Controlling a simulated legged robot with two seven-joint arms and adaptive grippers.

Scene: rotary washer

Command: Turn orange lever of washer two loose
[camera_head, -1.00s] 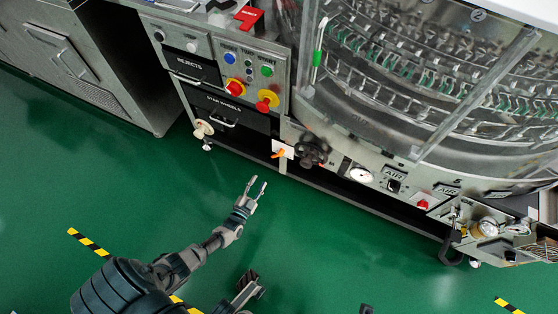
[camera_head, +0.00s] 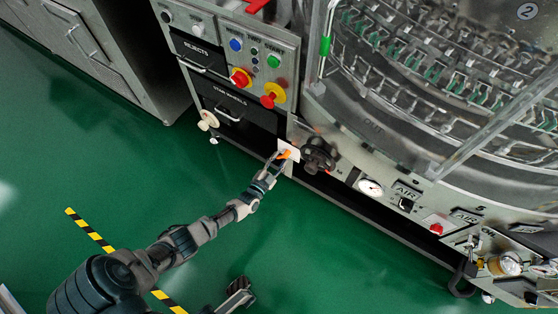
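The orange lever (camera_head: 286,153) is small and sits on a white plate (camera_head: 292,148) at the lower front edge of the washer, left of a dark knob. My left gripper (camera_head: 280,158) is at the lever, with its fingertips next to it and partly covering it. I cannot tell whether the fingers are closed on the lever or only beside it. My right gripper (camera_head: 240,290) is low in the picture, over the green floor and far from the lever. The gap between its fingers is not clear.
A dark round knob (camera_head: 319,155) is close to the right of the lever. A pressure gauge (camera_head: 370,187) is farther right. A control panel (camera_head: 250,60) with coloured buttons is above. The green floor (camera_head: 330,250) in front is clear, apart from yellow-black tape (camera_head: 90,230).

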